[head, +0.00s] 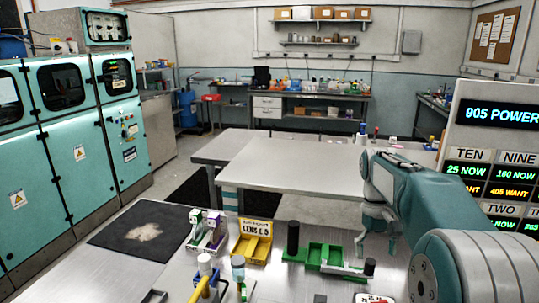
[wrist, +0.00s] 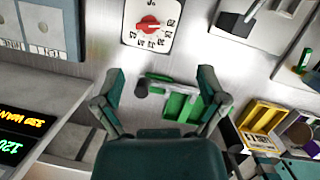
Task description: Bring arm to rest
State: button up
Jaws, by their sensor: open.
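My gripper (head: 377,238) hangs from the end of my teal arm (head: 410,190) over the right part of the metal bench. In the wrist view my gripper (wrist: 161,74) has its two fingers spread apart, with nothing held between them. A green tray fixture (wrist: 178,106) with a grey bar lies below and between the fingers in that view. It also shows in the head view (head: 325,255), left of my gripper. The arm is bent, with its forearm reaching forward from the lower right.
A yellow bin (head: 254,246), a black cylinder (head: 293,238) and a dark mat (head: 140,230) are on the bench. A red-knobbed dial panel (wrist: 149,22) lies near the fingertips in the wrist view. A lit display board (head: 495,150) stands close to my arm at right.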

jog(key=s+a+r+t, duration=0.4)
jog(key=s+a, duration=0.2)
jog(key=s, duration=0.5)
jog(key=s+a+f+t, duration=0.2)
jog(key=s, duration=0.3)
jog(key=s+a+f+t, duration=0.2)
jog(key=s, duration=0.4)
jog(key=shift+a+f+t, duration=0.15)
jog(key=shift+f+t, duration=0.15)
jog(key=shift+t, duration=0.1)
